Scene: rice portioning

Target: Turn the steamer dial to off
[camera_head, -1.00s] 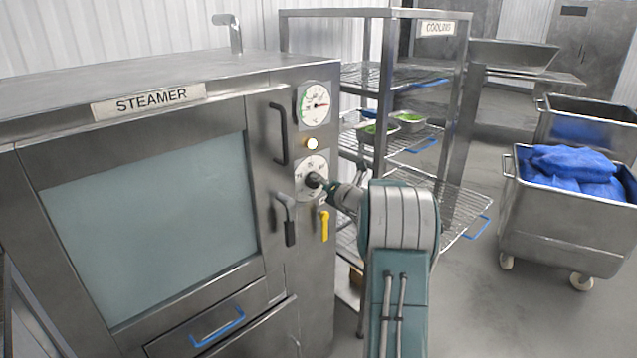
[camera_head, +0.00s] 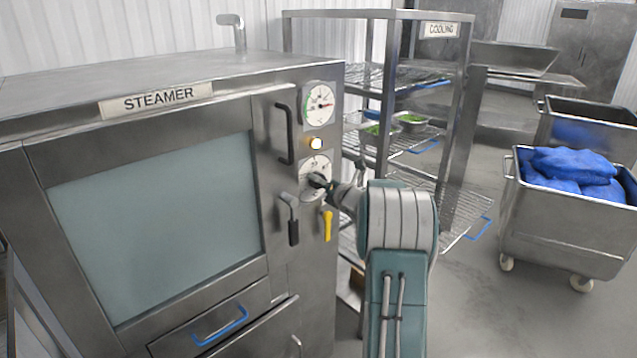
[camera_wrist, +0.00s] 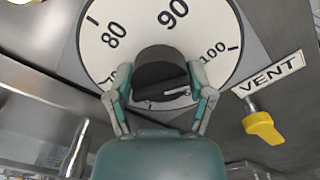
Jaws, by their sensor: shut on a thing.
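The steamer (camera_head: 150,190) is a large steel cabinet with a glass door at the left of the head view. Its lower round white dial (camera_head: 313,168) is on the front panel, below a gauge and a lit lamp. In the wrist view the dial plate (camera_wrist: 215,38) shows 80, 90 and 100 around a dark knob (camera_wrist: 160,72). My gripper (camera_wrist: 160,92) is shut on the knob, one finger on each side. In the head view my gripper (camera_head: 322,184) reaches the dial from the right, and my arm hides part of it.
A yellow vent lever (camera_wrist: 263,124) sits close beside the dial, and it also shows in the head view (camera_head: 327,224). A black door handle (camera_head: 285,133) and a dark-gripped lever (camera_head: 292,222) are nearby. A cooling rack (camera_head: 448,130) stands right of the steamer. Blue-filled cart (camera_head: 550,225) stands farther right.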

